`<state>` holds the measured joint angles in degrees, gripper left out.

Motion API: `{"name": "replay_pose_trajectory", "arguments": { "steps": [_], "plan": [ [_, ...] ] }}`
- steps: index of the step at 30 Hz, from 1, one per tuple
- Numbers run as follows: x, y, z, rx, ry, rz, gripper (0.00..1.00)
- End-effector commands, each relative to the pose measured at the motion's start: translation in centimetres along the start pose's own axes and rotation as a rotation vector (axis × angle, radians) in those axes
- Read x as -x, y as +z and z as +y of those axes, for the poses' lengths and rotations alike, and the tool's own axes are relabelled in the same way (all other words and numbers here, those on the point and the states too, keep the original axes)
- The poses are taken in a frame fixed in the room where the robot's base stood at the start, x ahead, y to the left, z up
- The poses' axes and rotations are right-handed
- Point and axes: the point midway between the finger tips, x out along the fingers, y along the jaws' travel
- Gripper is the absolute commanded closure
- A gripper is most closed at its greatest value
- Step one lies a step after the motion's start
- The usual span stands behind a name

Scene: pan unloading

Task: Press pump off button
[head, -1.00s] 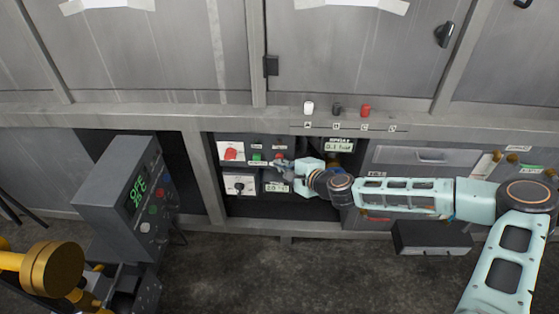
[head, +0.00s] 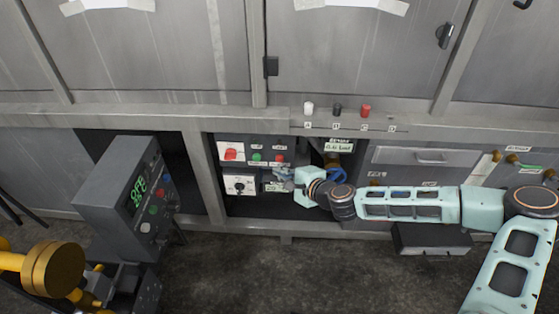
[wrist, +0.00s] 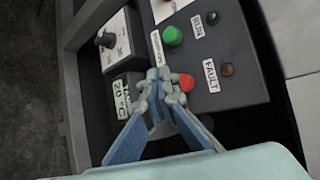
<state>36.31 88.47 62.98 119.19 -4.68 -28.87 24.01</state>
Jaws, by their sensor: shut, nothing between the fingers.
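A dark control panel sits in the recess below the counter. It carries a round green button (head: 257,157) and, to its right, a round red button (head: 279,158). In the wrist view, the green button (wrist: 173,35) stands out in front of the fingers and the red button (wrist: 187,83) is right beside the fingertips. I cannot tell whether they touch it. My gripper (wrist: 160,82) is shut and empty. In the head view, my gripper (head: 276,176) is just below the red button.
A red switch (head: 231,154) and a black knob (head: 239,187) are on the panel's left. A small temperature display (wrist: 121,96) lies beside the fingers. Dark RUN (wrist: 212,18) and FAULT (wrist: 228,70) lamps are above. A blue-handled valve (head: 339,175) is to the right.

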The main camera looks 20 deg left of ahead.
Motion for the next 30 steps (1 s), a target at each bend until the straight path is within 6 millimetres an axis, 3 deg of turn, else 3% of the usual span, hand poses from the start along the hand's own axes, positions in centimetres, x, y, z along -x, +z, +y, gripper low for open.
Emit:
{"name": "replay_pose_trajectory", "arguments": {
  "steps": [12, 30],
  "plan": [
    [2.6, 1.9, 1.8, 0.0, 0.0, -0.001, 1.0],
    [2.6, 1.9, 1.9, 0.0, 0.0, 0.0, 1.0]
  ]
}}
